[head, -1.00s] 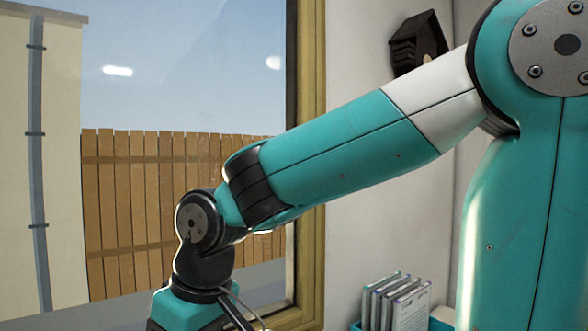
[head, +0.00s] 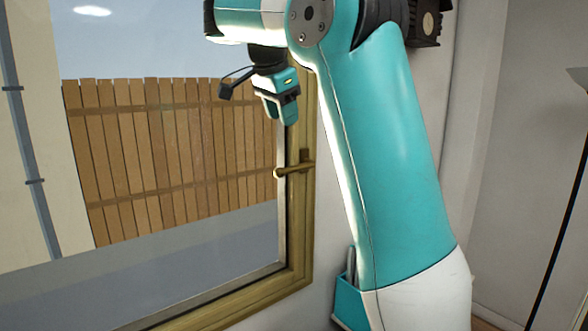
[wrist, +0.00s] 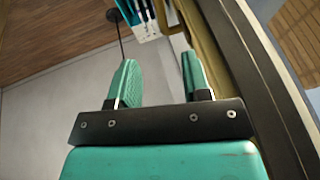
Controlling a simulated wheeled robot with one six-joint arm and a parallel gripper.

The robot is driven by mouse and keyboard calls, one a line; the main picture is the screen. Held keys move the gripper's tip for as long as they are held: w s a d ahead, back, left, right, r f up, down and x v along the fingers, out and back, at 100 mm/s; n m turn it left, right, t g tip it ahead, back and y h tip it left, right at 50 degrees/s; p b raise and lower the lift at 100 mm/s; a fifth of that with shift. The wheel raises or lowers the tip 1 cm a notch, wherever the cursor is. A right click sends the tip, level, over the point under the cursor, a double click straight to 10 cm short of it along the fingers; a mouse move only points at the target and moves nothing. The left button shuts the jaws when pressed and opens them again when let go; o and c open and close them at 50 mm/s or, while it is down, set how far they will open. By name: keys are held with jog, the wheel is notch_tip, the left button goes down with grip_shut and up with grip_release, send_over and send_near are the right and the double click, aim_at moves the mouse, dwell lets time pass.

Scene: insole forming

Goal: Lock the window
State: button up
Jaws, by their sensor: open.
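The window's brass-coloured handle (head: 293,168) sits on the right side of the wooden window frame (head: 302,225). Its lever points left, roughly horizontal. The sash looks flush with the frame, but I cannot tell if it is fully closed. My gripper (head: 281,116) points down above the handle in the head view, apart from it. In the wrist view my gripper (wrist: 160,75) shows its two teal fingers spread with nothing between them.
A teal box (head: 350,301) stands low by the wall, partly behind my arm; its contents show at the top of the wrist view. A dark birdhouse (head: 425,22) hangs on the wall at top right. A thin dark pole (head: 562,205) stands at the far right.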

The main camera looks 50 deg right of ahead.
aim_at(294, 167)
jog(key=b+x, duration=0.6)
jog(key=x, duration=0.8)
grip_shut()
